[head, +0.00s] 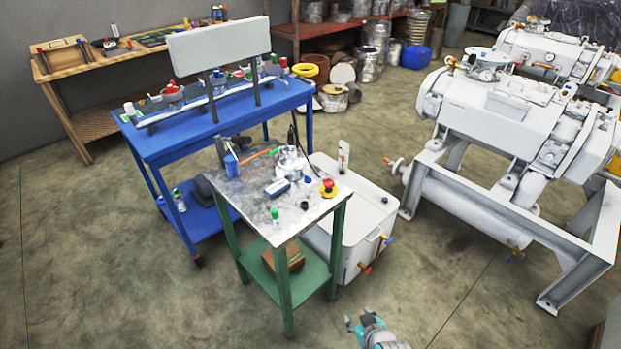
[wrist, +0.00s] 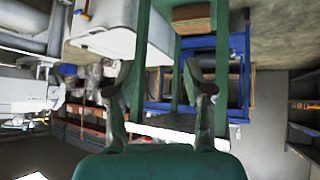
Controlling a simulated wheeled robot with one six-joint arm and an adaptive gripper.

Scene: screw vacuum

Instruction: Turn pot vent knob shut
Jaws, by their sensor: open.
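A silvery metal pot-like vessel (head: 290,161) stands at the back of the small green-legged table (head: 255,215). Its vent knob is too small to make out, and I cannot tell its setting. My gripper (head: 358,318) shows at the bottom of the head view, low in front of the table and well apart from the pot. In the wrist view my gripper (wrist: 158,82) has its two dark fingers spread with nothing between them. The pot cannot be made out in the wrist view.
A blue bench (head: 165,145) is behind left, large white machinery (head: 500,120) right. Floor in front is clear.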

